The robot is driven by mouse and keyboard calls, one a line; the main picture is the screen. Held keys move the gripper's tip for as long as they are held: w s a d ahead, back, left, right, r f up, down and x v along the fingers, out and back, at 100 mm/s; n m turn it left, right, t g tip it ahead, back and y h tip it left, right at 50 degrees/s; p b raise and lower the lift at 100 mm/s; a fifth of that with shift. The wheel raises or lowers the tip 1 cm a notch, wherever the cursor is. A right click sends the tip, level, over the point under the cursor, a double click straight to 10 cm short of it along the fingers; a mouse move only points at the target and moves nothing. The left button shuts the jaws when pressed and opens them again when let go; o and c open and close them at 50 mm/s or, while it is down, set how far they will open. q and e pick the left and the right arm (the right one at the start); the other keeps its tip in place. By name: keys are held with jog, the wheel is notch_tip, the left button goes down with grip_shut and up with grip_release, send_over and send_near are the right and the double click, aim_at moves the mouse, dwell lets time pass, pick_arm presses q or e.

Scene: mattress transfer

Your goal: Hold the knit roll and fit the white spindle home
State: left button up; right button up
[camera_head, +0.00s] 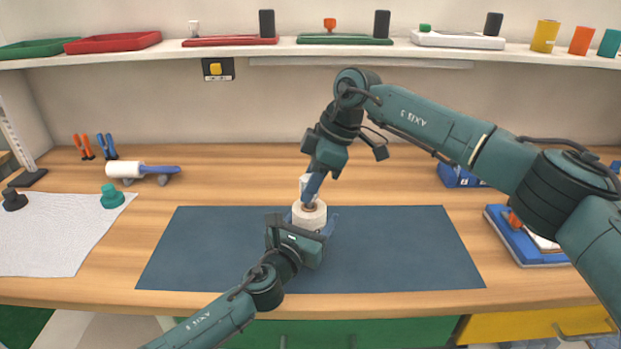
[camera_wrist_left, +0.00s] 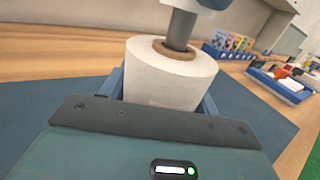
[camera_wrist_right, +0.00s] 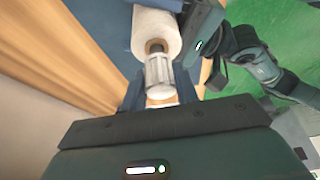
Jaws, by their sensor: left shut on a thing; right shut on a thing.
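The white knit roll (camera_head: 309,217) stands upright over the blue mat, its brown core opening facing up. My left gripper (camera_head: 311,228) is shut on the roll from the near side; its blue fingers flank the roll (camera_wrist_left: 172,85) in the left wrist view. My right gripper (camera_head: 309,188) comes down from above, shut on the white spindle (camera_head: 303,182). The spindle (camera_wrist_right: 159,74) is in line with the roll (camera_wrist_right: 157,30) in the right wrist view. Its lower end is at the core opening in the left wrist view (camera_wrist_left: 181,30); I cannot tell how deep it sits.
The blue mat (camera_head: 210,250) is otherwise clear. A white roller with a blue handle (camera_head: 126,170) lies at the left, near a teal knob (camera_head: 111,196) on a pale cloth (camera_head: 55,240). A blue tray (camera_head: 520,240) is at the right. A shelf (camera_head: 350,49) spans the back.

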jog(key=shift+f, duration=1.15)
jog(key=o, duration=1.1)
jog(key=shift+o, duration=0.2)
jog(key=v, duration=1.2)
pick_arm(q)
jog(key=o, duration=1)
